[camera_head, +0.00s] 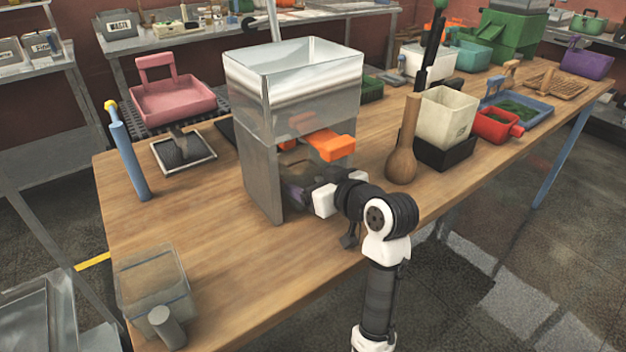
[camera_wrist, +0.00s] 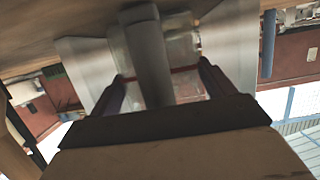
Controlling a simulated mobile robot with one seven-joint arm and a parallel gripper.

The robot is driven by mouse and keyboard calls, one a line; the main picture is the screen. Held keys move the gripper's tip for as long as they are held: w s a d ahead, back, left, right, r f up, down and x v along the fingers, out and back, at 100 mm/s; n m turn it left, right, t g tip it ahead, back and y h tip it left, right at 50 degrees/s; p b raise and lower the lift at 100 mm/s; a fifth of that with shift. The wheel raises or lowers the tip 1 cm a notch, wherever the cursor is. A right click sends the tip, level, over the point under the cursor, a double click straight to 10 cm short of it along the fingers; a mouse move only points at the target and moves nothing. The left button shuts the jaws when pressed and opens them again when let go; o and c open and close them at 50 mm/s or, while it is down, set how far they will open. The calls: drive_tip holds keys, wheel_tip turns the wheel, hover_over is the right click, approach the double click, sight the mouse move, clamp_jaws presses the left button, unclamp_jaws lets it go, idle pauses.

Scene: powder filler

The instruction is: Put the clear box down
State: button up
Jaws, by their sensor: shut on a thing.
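My gripper (camera_head: 303,190) reaches under the metal powder filler (camera_head: 290,90), between its side walls. In the wrist view, its two dark purple fingers (camera_wrist: 160,84) are on either side of a thick grey handle (camera_wrist: 147,50). A clear box (camera_wrist: 184,45) shows behind that handle, between the filler's metal walls, close to the wooden surface. In the head view this box is mostly hidden by the filler and my arm; whether it touches the table cannot be told. Another clear box (camera_head: 150,275) with a grey handle stands at the table's near left corner.
An orange part (camera_head: 330,145) juts from the filler just above my gripper. A wooden pestle-shaped thing (camera_head: 402,160) and a cream bin (camera_head: 446,117) stand to the right. A blue post (camera_head: 130,160) and pink tray (camera_head: 172,103) are left.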

drive_tip(key=o, duration=1)
drive_tip(key=shift+f, duration=0.15)
drive_tip(key=shift+o, duration=0.2)
drive_tip(key=shift+r, duration=0.2)
drive_tip(key=b+v, duration=0.1)
drive_tip(key=v, duration=1.1)
drive_tip(key=shift+b, duration=0.4)
